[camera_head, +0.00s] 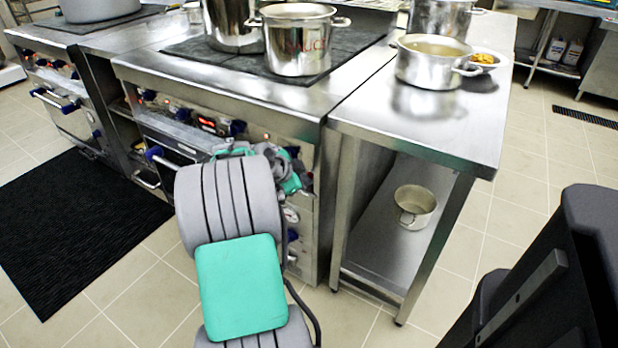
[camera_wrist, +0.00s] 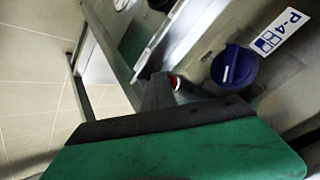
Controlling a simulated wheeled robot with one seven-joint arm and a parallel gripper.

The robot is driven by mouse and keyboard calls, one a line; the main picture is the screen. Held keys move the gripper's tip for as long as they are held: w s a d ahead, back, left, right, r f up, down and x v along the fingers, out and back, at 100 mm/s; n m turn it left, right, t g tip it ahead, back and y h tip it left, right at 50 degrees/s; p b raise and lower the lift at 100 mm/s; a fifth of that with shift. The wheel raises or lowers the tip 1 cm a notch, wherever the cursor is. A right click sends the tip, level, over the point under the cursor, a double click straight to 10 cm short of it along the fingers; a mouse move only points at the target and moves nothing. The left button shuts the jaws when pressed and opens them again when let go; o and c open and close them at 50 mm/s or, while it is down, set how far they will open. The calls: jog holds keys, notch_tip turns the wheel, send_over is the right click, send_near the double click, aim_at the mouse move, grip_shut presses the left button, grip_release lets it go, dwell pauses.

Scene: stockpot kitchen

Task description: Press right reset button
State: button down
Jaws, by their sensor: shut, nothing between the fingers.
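The steel stove (camera_head: 225,90) has a front control panel with blue knobs and a lit red display (camera_head: 207,122). My gripper (camera_head: 297,180) is at the right part of this panel, largely hidden behind my arm. In the wrist view my gripper (camera_wrist: 160,92) is shut and empty, its dark fingers pointing at the panel. A small red spot with a pale edge (camera_wrist: 175,82) shows right by the fingertips. I cannot tell whether it is the right reset button, or whether the fingers touch it. A blue knob (camera_wrist: 235,67) is to its right, beside a "P-4" label (camera_wrist: 279,31).
A steel side table (camera_head: 430,125) adjoins the stove, with pots on top and a small pot (camera_head: 415,205) on its lower shelf.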

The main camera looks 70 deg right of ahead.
jog(key=shift+w+a, duration=0.1)
jog(key=shift+a, duration=0.7)
jog(key=a, duration=0.5)
jog(key=shift+w+b, duration=0.3)
jog(key=shift+w, duration=0.1)
